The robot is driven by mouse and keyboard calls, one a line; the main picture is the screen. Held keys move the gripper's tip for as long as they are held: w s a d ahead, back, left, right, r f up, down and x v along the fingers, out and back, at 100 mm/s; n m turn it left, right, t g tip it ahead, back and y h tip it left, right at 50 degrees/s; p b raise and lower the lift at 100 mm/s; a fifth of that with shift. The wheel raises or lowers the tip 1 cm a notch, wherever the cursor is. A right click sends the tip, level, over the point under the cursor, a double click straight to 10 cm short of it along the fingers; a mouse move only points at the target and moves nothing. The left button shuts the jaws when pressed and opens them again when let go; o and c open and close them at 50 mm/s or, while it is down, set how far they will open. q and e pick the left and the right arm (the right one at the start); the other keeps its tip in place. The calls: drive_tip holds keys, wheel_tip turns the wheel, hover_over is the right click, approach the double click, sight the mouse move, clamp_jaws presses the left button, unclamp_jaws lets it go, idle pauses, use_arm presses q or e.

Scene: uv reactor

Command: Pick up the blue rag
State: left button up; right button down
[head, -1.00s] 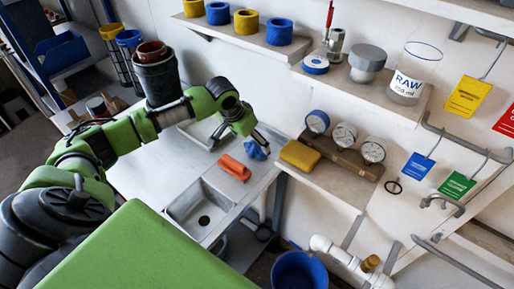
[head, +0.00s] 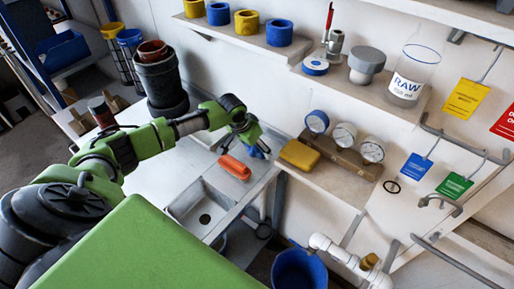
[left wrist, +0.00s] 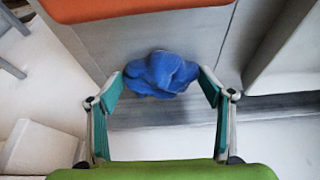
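The blue rag (left wrist: 161,74) lies crumpled on the grey counter, between and just beyond the fingertips in the left wrist view. In the head view the blue rag (head: 258,150) is partly hidden behind my left gripper (head: 246,146). My left gripper (left wrist: 160,82) is open, with its fingers spread to either side of the rag. I cannot tell whether the fingers touch it. My right gripper is not in view.
An orange cloth or sponge (head: 234,168) lies close beside the rag, near the sink (head: 199,209). A yellow sponge (head: 299,155) and several gauges (head: 345,136) sit on the shelf to the right. A blue bucket (head: 299,270) stands below.

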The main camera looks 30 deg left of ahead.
sight(255, 146)
use_arm(q)
drive_tip(key=c, duration=0.7)
drive_tip(key=shift+o, duration=0.2)
drive_tip(key=shift+r, duration=0.45)
wheel_tip(255, 146, up, 2)
drive_tip(key=shift+r, duration=0.2)
drive_tip(key=s+d+r+b, duration=0.2)
drive_tip(key=s+d+r, duration=0.3)
drive_tip(key=s+r, duration=0.4)
drive_tip(key=s, duration=0.4)
drive_tip(key=shift+r, duration=0.35)
